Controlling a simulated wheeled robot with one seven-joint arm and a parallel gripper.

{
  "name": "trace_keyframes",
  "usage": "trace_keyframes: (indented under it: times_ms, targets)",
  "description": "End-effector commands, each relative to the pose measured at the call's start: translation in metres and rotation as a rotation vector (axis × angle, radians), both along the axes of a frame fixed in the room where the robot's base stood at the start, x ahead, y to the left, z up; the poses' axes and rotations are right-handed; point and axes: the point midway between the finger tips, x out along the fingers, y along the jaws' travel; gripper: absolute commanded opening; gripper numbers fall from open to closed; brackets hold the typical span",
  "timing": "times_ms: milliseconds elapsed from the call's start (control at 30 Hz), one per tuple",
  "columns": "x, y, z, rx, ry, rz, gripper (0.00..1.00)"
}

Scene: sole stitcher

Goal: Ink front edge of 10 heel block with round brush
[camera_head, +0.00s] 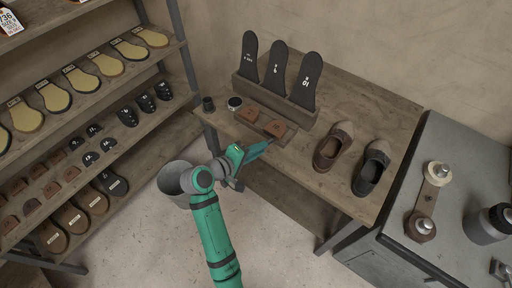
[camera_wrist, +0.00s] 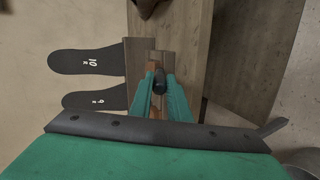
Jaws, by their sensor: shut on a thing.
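My gripper (camera_head: 262,146) reaches over the bench's front edge, close to the heel blocks. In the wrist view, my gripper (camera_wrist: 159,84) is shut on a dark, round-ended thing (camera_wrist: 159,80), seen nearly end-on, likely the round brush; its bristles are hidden. Two brown heel blocks lie in front of the upright soles: a left block (camera_head: 248,115) and a right block (camera_head: 275,128). Their numbers are too small to read. In the wrist view, brown block surface (camera_wrist: 153,112) shows partly behind the fingers. Contact between brush and block cannot be told.
A rack holds upright black soles, including a 10 sole (camera_head: 306,82). A dark cup (camera_head: 208,104) and a round tin (camera_head: 235,103) stand left of the blocks. A brown shoe (camera_head: 331,148) and a black shoe (camera_head: 371,170) stand right. Shelves (camera_head: 125,140) are at left.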

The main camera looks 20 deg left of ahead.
Motion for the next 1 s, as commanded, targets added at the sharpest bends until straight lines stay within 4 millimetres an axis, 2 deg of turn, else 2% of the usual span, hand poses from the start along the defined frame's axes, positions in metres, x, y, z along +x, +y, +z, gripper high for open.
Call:
trace_keyframes:
  times_ms: [467,1000]
  targets:
    - [-0.002,-0.009,-0.001,0.0,0.0,0.001,0.0]
    - [0.007,0.007,0.001,0.001,-0.003,0.003,0.0]
